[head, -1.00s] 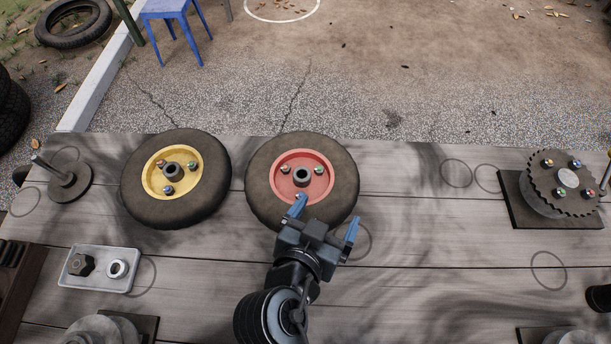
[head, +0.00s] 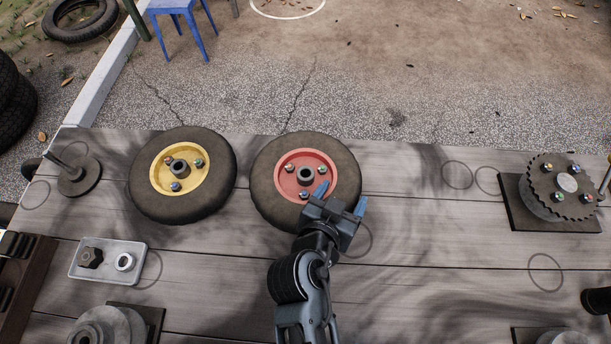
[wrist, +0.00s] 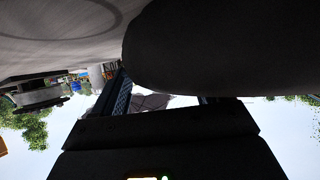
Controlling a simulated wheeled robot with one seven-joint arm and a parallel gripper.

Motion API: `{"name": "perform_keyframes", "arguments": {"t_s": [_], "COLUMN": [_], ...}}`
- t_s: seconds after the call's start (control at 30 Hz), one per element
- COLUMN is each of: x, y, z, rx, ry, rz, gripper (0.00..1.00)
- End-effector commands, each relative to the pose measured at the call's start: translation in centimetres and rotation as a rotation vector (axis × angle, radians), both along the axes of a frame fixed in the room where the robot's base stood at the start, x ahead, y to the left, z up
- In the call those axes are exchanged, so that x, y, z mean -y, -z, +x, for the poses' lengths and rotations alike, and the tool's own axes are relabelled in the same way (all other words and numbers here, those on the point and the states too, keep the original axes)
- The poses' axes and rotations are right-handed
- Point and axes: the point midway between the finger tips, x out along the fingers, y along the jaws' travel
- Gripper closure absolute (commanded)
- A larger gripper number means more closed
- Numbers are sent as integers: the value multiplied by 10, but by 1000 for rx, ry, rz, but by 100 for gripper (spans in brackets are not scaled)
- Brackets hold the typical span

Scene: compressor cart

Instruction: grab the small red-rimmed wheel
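The red-rimmed wheel (head: 290,208), with a dark tyre and a red hub, lies on the wooden table right of the yellow-rimmed wheel (head: 150,205). My gripper (head: 341,198) is open at its lower right side. In the head view, the left blue finger overlaps the red rim's lower right and the right finger is at the tyre's right edge. In the wrist view, a dark tyre (wrist: 220,50) looms very close and hides part of the right finger. I cannot tell whether the fingers touch it.
A grey tray (head: 107,270) with a nut and a ring lies at the left. A post on a round base (head: 78,178) stands behind it. A toothed disc on a dark plate (head: 545,220) is at the right. The table's middle right is clear.

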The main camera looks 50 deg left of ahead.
Motion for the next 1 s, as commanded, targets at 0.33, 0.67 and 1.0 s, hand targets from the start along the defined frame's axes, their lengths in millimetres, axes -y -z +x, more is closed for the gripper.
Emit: {"name": "perform_keyframes", "arguments": {"t_s": [0.33, 0.67, 1.0], "x": [0, 1, 0], "y": [0, 1, -2], "z": [0, 0, 1], "rx": [0, 0, 2], "ry": [1, 1, 1], "rz": [0, -2, 3], "gripper": [59, 90, 100]}}
